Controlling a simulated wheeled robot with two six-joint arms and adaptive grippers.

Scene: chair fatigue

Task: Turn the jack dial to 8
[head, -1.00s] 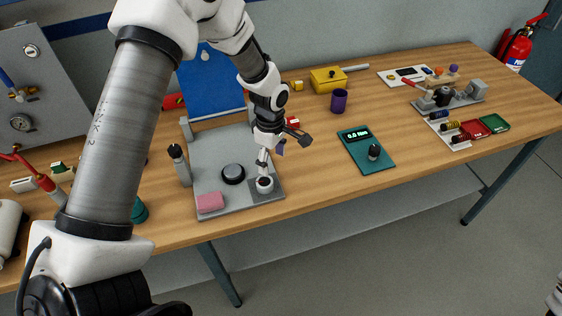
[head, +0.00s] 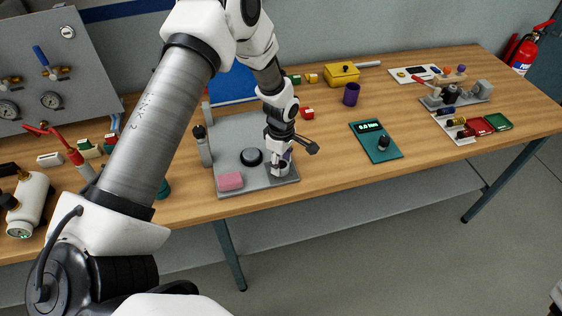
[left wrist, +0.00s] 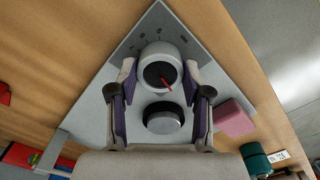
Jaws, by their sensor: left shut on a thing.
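The dial (left wrist: 151,53) is a pale round knob with a dark centre and a red pointer. The dial stands at the front right corner of a grey plate (head: 231,134). My left gripper (head: 281,166) is shut on the dial, with one finger on each side; it also shows in the left wrist view (left wrist: 161,82). In the head view the gripper mostly hides the dial.
A teal device with a lit display (head: 376,140) lies to the right. Bare table lies between them.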

